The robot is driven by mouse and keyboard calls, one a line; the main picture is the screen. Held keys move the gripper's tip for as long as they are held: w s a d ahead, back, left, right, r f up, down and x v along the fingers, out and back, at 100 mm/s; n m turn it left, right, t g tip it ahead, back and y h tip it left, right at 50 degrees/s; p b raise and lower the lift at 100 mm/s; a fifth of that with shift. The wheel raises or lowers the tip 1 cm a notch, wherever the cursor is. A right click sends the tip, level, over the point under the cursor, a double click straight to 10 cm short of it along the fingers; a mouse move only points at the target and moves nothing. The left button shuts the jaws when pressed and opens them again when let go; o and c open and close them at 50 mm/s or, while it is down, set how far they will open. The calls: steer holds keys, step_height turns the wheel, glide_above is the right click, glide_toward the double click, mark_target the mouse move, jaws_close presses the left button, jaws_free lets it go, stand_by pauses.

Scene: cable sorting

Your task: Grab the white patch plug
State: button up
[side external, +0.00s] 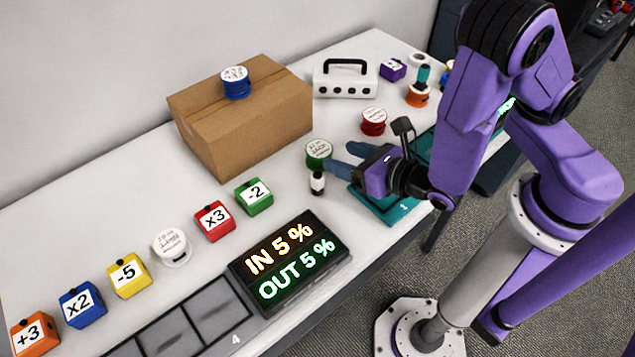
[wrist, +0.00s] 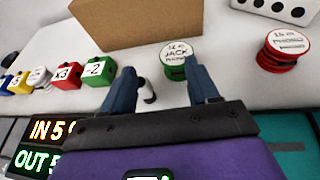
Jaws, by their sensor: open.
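A small upright plug with a white body and black ends (side external: 317,184) stands on the white table. It looks like the white patch plug. In the wrist view a white and black piece (wrist: 148,86), apparently the same plug, shows between my fingers, closer to the left one and partly hidden by it. My gripper (side external: 343,158) is open, with its blue fingers reaching left just beside the plug. In the wrist view my gripper (wrist: 159,68) is empty. I cannot tell whether a finger touches the plug.
A green-rimmed spool (side external: 318,152) stands just beyond the fingertips, a red spool (side external: 373,121) farther back. A cardboard box (side external: 250,125) is behind. Labelled cubes, including a green one (side external: 254,197), stand left. A lit display (side external: 290,262) is in front. Clear table lies between.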

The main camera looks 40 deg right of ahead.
mark_target(323, 180)
steer(key=a+f+n, duration=0.1)
steer(key=s+f+n+y, duration=0.1)
steer(key=a+f+n+g+y, duration=0.1)
steer(key=shift+s+a+f, duration=0.2)
steer(key=shift+s+a, duration=0.1)
steer(key=shift+a, duration=0.05)
steer(key=shift+x, duration=3.65)
steer(key=shift+a, duration=0.15)
steer(key=c, duration=1.1)
